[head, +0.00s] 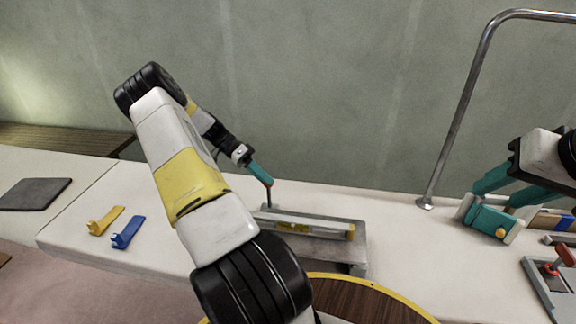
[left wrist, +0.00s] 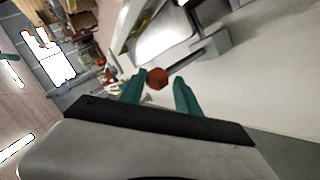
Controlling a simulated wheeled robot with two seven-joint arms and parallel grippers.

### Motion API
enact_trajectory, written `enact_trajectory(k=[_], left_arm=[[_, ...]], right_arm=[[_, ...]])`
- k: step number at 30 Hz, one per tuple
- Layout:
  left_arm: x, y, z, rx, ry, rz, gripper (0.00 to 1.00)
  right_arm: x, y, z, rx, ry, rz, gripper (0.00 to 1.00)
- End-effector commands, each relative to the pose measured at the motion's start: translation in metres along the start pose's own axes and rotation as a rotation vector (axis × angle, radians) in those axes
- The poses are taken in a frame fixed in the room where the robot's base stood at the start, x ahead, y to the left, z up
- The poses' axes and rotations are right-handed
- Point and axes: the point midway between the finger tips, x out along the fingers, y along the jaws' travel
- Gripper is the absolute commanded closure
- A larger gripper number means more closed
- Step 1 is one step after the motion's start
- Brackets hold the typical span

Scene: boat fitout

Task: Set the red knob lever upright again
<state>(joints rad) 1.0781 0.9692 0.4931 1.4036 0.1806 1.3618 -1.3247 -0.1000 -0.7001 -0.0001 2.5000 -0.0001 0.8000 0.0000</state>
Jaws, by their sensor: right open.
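The red knob (head: 268,182) tops a thin dark rod that stands near upright behind the grey bracket in the head view. In the left wrist view the red knob (left wrist: 157,78) shows at the fingertips, and its rod runs to a grey block (left wrist: 210,46). My left gripper (head: 261,173) has its two teal fingers (left wrist: 159,88) spread on either side of the knob. A gap shows between the knob and the right finger; contact with the left finger cannot be told. My right gripper (head: 507,196) is open at the right, above a teal block (head: 490,222) with an orange knob.
A grey bracket (head: 350,258) carries a yellow-edged level (head: 310,229). A steel rail (head: 463,100) rises at the right. Another red handle (head: 566,256) sits on a grey plate at the right edge. Yellow (head: 106,220) and blue (head: 128,232) clips lie on the left bench.

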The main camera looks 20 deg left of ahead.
Motion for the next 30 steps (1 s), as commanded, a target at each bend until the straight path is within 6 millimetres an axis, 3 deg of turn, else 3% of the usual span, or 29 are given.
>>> enact_trajectory(k=[3, 13, 24, 30], left_arm=[[-0.001, -0.002, 0.004, -0.006, -0.001, -0.002, 0.46], [-0.004, 0.0, 0.0, -0.001, 0.0, -0.001, 0.46], [-0.061, -0.001, 0.002, -0.003, 0.001, -0.002, 0.46], [-0.078, -0.001, 0.002, -0.004, 0.0, 0.0, 0.46]], right_arm=[[0.0, 0.0, 0.0, 0.0, 0.0, 0.0, 0.55], [0.0, 0.0, 0.0, 0.0, 0.0, 0.0, 0.55], [0.0, 0.0, 0.0, 0.0, 0.0, 0.0, 0.55], [0.0, 0.0, 0.0, 0.0, 0.0, 0.0, 0.55]])
